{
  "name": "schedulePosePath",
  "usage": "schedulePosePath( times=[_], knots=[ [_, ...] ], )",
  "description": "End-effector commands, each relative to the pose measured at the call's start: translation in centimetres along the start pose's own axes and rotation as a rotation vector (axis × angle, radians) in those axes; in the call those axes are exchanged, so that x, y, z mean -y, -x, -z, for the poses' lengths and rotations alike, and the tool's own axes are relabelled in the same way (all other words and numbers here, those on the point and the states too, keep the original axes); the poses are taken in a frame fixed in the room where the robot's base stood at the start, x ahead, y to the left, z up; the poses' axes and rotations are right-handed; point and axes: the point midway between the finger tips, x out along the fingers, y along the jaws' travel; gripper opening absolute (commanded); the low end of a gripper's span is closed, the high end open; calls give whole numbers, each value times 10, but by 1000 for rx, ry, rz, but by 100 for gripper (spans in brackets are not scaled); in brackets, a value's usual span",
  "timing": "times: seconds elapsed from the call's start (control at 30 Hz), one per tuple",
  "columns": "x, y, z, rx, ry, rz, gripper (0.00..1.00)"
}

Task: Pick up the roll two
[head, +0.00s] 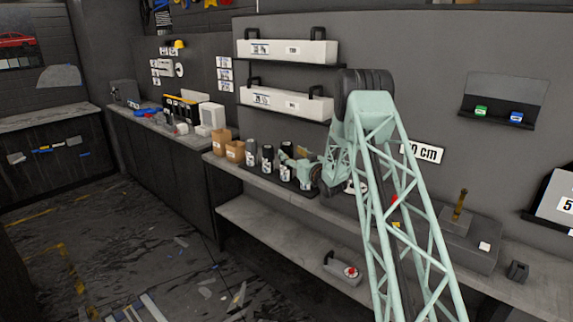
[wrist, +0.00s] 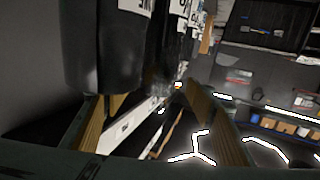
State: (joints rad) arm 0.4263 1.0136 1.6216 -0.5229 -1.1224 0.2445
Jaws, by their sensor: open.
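Several dark upright rolls with white labels stand in a row on the counter in the head view, among them a left one (head: 250,152), a middle one (head: 267,160) and one near my gripper (head: 286,173). I cannot tell which is roll two. My gripper (head: 297,157) is at the right end of this row, partly hidden by my arm. In the wrist view my gripper (wrist: 155,112) is open, with tan-faced fingers. A large dark roll (wrist: 105,55) is close at upper left, and another roll (wrist: 168,50) shows beyond the gap between the fingers. I cannot tell whether anything touches.
Two white wall units (head: 287,52) hang above. A lower shelf (head: 275,235) holds a tool with a red part (head: 350,271). A grey block (head: 455,240) sits on the counter at right.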

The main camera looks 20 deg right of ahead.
Motion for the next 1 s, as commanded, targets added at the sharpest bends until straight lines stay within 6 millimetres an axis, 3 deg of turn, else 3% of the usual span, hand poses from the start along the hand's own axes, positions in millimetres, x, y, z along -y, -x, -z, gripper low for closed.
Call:
schedulePosePath(
  times=[0.53,1.0],
  knots=[
    [0,-7,1,-2,0,0,50],
    [-1,-48,2,-1,0,1,50]
  ],
)
